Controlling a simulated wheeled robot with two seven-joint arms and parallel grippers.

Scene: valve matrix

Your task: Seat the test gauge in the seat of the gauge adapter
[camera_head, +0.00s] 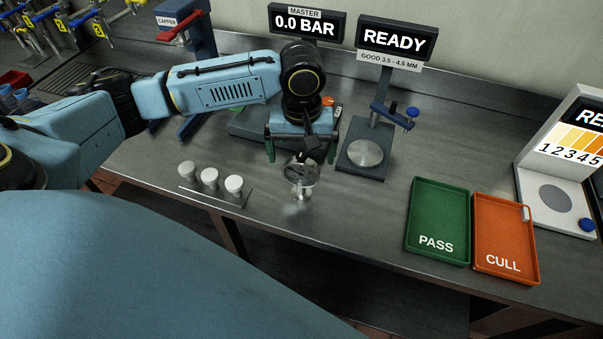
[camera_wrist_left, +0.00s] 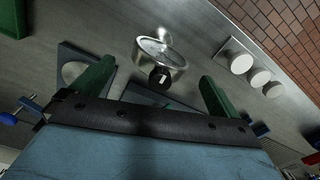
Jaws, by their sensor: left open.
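The test gauge (camera_head: 300,172) is a round steel body with a dial; it is at the front part of the bench, just below my left gripper. In the left wrist view the gauge (camera_wrist_left: 160,52) shows its metal rim and a dark fitting with a white mark. My left gripper (camera_head: 302,152) is open, with its green fingers apart and the gauge between and just beyond the tips (camera_wrist_left: 157,74). I see no clear contact. The gauge adapter and its seat cannot be made out; the dark base (camera_head: 245,124) behind my gripper is partly hidden. My right gripper is not in view.
Several white cylinders (camera_head: 210,178) stand left of the gauge. A stand with a round steel plate (camera_head: 366,153) is right of my gripper. Green PASS (camera_head: 436,246) and orange CULL (camera_head: 505,264) trays lie further right. The MASTER display (camera_head: 305,25) reads 0.0 BAR.

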